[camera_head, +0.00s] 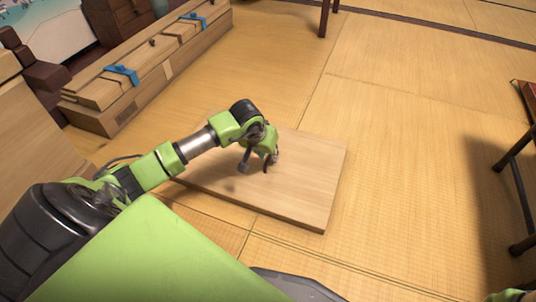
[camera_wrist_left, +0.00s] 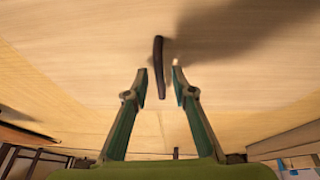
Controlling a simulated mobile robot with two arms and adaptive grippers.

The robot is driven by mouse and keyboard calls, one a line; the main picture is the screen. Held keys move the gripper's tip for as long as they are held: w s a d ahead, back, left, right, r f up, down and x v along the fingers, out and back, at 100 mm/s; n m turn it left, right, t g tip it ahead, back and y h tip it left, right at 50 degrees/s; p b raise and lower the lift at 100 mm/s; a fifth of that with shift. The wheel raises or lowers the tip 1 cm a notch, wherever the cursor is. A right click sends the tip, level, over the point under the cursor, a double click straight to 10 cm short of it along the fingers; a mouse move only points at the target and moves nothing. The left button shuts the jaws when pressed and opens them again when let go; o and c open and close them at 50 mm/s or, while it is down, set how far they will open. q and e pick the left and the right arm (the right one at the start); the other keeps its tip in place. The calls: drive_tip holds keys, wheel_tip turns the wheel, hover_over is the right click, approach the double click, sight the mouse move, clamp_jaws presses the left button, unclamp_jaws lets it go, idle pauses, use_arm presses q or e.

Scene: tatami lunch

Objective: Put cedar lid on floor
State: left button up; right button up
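The cedar lid (camera_head: 310,185) is a flat, pale wooden board lying on the tatami floor in the middle of the head view. My left gripper (camera_head: 257,166) is over its upper face, pointing down. In the left wrist view the lid (camera_wrist_left: 90,50) fills the upper part, with a dark, slim handle (camera_wrist_left: 159,68) on it. The fingers of my left gripper (camera_wrist_left: 159,78) are apart, one on each side of the handle, with gaps showing. My arm hides part of the lid in the head view.
A long wooden box (camera_head: 150,85) with blue ties stands at the upper left. Dark furniture legs (camera_head: 323,18) show at the top, and a dark-framed piece (camera_head: 515,150) at the right edge. The tatami (camera_head: 400,130) right of the lid is clear.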

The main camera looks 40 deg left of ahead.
use_arm(q)
drive_tip(key=p+v, duration=0.7)
drive_tip(key=v, duration=0.4)
drive_tip(key=shift+s+r, duration=0.15)
drive_tip(key=shift+r, duration=0.2)
